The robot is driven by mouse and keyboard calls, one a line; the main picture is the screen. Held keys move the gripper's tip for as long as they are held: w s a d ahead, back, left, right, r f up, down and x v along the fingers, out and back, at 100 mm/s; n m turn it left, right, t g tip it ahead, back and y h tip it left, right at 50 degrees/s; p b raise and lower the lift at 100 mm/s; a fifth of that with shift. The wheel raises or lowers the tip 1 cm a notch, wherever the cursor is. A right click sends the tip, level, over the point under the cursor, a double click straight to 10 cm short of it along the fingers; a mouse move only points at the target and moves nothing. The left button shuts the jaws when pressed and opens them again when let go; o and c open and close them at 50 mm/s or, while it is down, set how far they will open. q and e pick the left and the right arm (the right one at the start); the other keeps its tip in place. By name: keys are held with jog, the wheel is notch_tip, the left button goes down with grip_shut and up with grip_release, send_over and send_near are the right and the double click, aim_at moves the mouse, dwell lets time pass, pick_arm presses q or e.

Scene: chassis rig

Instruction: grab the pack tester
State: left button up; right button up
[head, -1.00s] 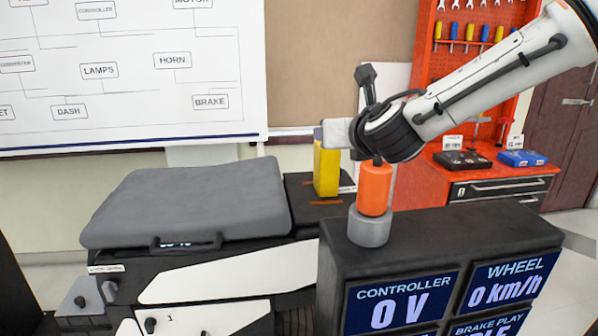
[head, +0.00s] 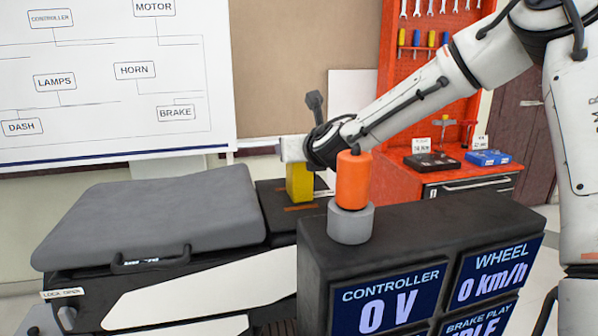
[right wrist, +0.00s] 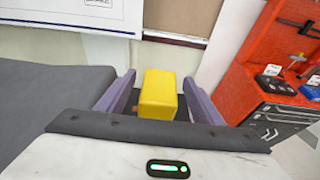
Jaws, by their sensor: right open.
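A yellow block (head: 299,185), which looks like the pack tester, stands upright on the dark deck behind the grey seat. My right gripper (head: 294,150) is over it in the head view and hides its top. In the right wrist view the yellow block (right wrist: 158,93) sits between the two purple fingers of my open right gripper (right wrist: 159,82). A gap shows on each side, so the fingers do not grip it. My left gripper is not in view.
An orange cylinder on a grey base (head: 351,222) stands on the dark display box (head: 430,222), close in front of my right arm. The grey seat (head: 150,215) lies to the left. A red workbench (head: 395,172) is behind at the right.

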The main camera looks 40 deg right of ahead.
grip_shut()
dwell(0.3)
jog(key=shift+w+r, duration=0.1)
jog(key=shift+r, duration=0.1)
